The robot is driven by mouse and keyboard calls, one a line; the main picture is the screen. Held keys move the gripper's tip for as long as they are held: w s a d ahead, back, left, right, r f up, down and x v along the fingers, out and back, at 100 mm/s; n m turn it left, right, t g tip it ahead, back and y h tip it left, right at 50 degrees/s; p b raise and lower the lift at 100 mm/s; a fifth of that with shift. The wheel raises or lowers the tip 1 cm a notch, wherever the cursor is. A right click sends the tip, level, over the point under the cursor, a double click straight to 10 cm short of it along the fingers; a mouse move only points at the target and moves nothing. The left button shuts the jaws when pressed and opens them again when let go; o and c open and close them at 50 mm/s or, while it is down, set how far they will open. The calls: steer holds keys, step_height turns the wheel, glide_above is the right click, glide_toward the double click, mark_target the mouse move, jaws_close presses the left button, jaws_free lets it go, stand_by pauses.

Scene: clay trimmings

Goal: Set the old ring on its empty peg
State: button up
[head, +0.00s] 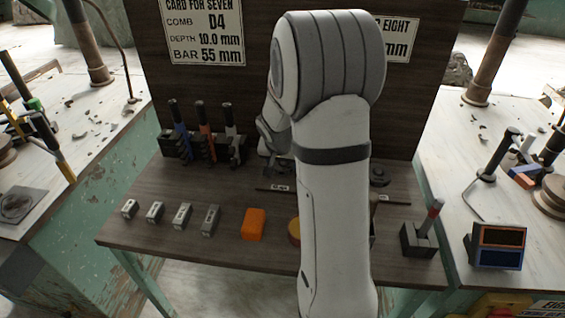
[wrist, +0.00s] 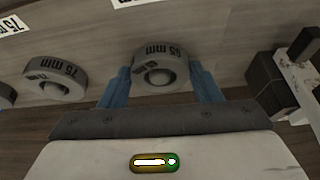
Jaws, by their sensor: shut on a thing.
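In the wrist view my gripper (wrist: 160,68) has its two blue fingers on either side of a grey ring (wrist: 160,57), shut on it. The ring's upside-down marking looks like 65 mm. A similar grey ring marked 75 mm (wrist: 55,80) lies to the left, apart from my fingers. In the head view my arm hides my gripper and the held ring. A dark round piece (head: 379,176) shows just right of the arm on the bench. I cannot make out an empty peg.
A tool rack (head: 178,147) is at back left. A dark block (head: 417,240) holds a red-tipped tool at front right. A back panel (head: 240,95) rises behind.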

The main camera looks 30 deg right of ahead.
steer(key=o, duration=1.3)
steer(key=shift+o, duration=0.2)
steer(key=v, duration=0.7)
steer(key=shift+r+p, duration=0.35)
steer(key=shift+s+a, duration=0.1)
steer(key=shift+s, duration=0.05)
